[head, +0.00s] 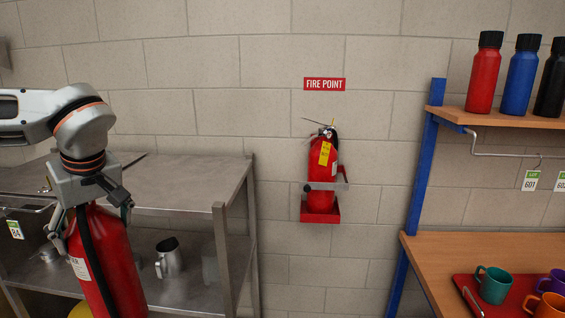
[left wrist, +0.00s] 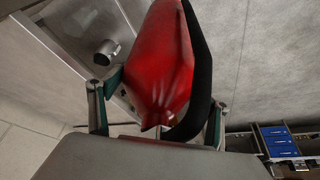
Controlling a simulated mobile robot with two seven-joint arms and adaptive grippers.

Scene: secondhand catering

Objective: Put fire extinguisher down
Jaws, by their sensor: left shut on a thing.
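My left gripper (head: 88,214) is shut on a red fire extinguisher (head: 112,262) with a black hose and a pale label. It holds the extinguisher by its top, in front of the steel table at the left of the head view. The bottom of the extinguisher is cut off by the frame edge. In the left wrist view the red body (left wrist: 160,65) lies between the two fingers (left wrist: 157,112). A second red extinguisher (head: 322,170) with a yellow tag sits in a red wall bracket (head: 320,217) under the FIRE POINT sign. My right gripper is not in view.
A steel table (head: 175,180) with a lower shelf holding a metal jug (head: 168,258) stands at the left. A wooden bench (head: 430,250) with a red tray (head: 468,287) of mugs and a shelf (head: 500,117) of bottles are at the right.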

